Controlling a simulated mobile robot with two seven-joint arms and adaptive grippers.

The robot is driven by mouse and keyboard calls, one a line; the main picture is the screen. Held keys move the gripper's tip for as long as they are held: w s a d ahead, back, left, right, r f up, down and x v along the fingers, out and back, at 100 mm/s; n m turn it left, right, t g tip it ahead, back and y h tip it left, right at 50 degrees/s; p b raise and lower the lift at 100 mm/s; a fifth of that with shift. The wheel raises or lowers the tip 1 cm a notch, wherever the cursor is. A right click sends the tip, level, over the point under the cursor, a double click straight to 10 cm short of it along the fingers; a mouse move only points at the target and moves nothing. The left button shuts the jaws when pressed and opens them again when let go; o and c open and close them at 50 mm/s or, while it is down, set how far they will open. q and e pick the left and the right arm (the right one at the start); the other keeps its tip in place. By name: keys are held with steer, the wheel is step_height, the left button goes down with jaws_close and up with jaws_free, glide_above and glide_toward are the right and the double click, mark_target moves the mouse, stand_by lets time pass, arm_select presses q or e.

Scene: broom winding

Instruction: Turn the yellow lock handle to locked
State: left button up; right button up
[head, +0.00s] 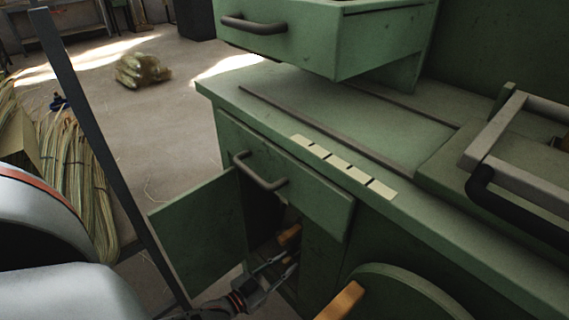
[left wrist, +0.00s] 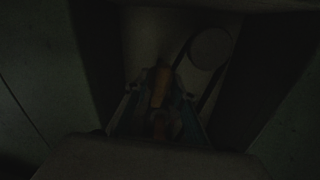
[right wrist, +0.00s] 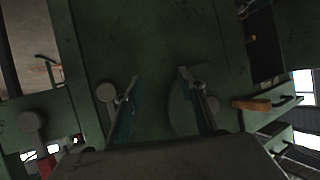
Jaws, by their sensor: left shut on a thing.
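The yellow lock handle (head: 290,235) shows as an orange-yellow piece inside the dark compartment behind the open cabinet door. My left gripper (head: 287,263) reaches into this compartment and is shut on the handle. In the left wrist view the handle (left wrist: 160,86) stands between the two fingers, roughly upright in the picture. That view is very dark, and the handle's base and any lock marking cannot be made out. My right gripper (right wrist: 157,77) is open and empty in the right wrist view, in front of green machine panels. It is not seen in the head view.
The green door (head: 198,232) stands open left of the compartment. A drawer with a dark handle (head: 260,172) sits just above. A green wheel (head: 400,292) with a wooden crank grip (head: 342,300) is close on the right. Straw bundles (head: 75,170) stand at left.

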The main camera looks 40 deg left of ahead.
arm_select(q)
steer(key=o, duration=0.8)
steer(key=shift+c, duration=0.2)
steer(key=s+a, duration=0.1)
steer(key=s, duration=1.1)
